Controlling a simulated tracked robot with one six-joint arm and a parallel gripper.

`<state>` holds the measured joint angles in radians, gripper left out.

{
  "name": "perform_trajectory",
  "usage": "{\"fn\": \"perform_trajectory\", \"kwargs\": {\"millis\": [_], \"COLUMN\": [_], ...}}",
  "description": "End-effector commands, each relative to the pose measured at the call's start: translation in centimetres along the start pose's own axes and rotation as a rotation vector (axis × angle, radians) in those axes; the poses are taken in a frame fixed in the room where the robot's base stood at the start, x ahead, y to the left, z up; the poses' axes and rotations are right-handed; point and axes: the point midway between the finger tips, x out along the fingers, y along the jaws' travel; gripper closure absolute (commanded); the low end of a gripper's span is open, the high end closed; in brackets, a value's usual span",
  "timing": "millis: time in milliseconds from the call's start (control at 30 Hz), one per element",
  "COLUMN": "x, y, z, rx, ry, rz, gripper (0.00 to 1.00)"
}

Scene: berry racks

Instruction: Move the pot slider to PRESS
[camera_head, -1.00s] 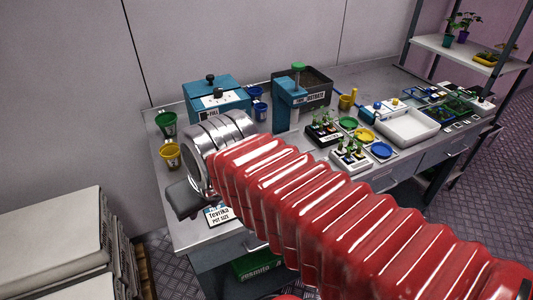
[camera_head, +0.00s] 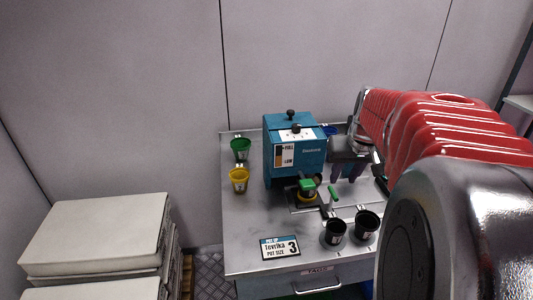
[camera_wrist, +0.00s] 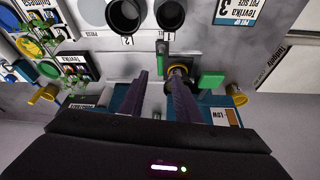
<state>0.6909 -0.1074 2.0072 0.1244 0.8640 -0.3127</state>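In the head view a blue box (camera_head: 295,150) with a FULL/LOW gauge stands on the grey bench. At its foot a metal plate carries a dark pot holder with a yellowish ring (camera_head: 308,198), a green block (camera_head: 307,185) and an upright green handle (camera_head: 333,193). Which green part is the pot slider's grip I cannot tell for sure. My gripper (camera_head: 347,176) is open just right of the box, its purple fingers pointing down. In the wrist view my gripper (camera_wrist: 160,78) is open, with the green handle (camera_wrist: 163,52) near and ahead of the gap between its fingertips. Contact is not visible.
Two black pots (camera_head: 335,232) stand at the bench front beside a Tevrika pot-size-3 card (camera_head: 280,248). White stacked slabs (camera_head: 95,235) stand left. My arm hides the bench's right side.

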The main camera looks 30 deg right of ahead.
Motion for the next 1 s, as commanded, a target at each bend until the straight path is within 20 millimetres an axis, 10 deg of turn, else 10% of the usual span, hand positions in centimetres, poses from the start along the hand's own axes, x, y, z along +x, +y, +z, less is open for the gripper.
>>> {"fn": "perform_trajectory", "kwargs": {"millis": [467, 1000], "x": [0.6, 7.8], "y": [0.0, -0.1], "z": [0.0, 0.0], "rx": [0.0, -0.001], "ry": [-0.001, -0.003], "rz": [-0.001, -0.002], "gripper": [0.7, 0.7]}}
